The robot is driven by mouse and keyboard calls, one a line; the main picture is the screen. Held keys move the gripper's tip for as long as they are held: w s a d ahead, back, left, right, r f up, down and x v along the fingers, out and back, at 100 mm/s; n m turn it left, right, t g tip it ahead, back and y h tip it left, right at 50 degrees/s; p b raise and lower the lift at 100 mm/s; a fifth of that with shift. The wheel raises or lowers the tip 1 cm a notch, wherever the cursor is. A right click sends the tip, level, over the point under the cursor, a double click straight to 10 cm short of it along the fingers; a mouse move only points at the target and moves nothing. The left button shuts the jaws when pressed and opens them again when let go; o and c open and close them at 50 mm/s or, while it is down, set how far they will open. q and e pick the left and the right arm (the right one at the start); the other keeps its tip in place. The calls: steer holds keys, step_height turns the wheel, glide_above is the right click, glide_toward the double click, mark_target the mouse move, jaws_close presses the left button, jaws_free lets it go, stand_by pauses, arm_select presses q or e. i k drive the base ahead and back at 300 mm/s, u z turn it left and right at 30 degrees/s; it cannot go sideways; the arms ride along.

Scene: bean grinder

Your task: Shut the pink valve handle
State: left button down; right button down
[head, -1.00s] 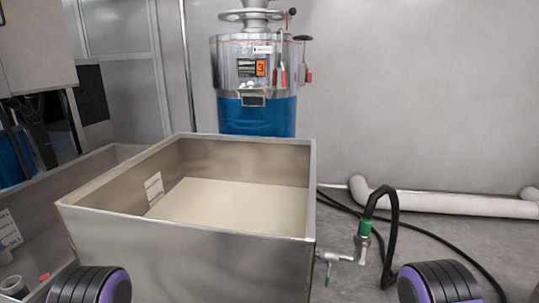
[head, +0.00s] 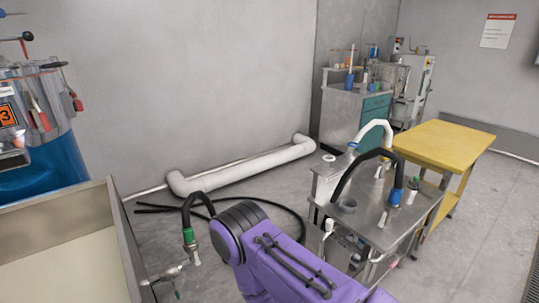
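I cannot make out a pink valve handle in the head view. A metal valve (head: 172,272) sticks out from the right side of the steel tank (head: 128,250), with a small handle, apparently teal, hanging below it. A purple arm (head: 275,255) of mine reaches in from the lower right and ends in a dark round joint just right of the hose. It covers part of the floor and the steel cart. Neither gripper's fingers show.
A steel cart (head: 385,228) with white and black hoses stands right of centre, with a yellow table (head: 440,145) behind it. A white pipe (head: 240,170) runs along the wall. A blue and silver machine (head: 52,165) stands at left. Open floor lies at right.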

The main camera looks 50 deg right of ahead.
mark_target(393, 265)
steer(key=z, duration=3.65)
steer(key=k, duration=0.75)
steer(key=u, duration=0.8)
steer(key=i, duration=1)
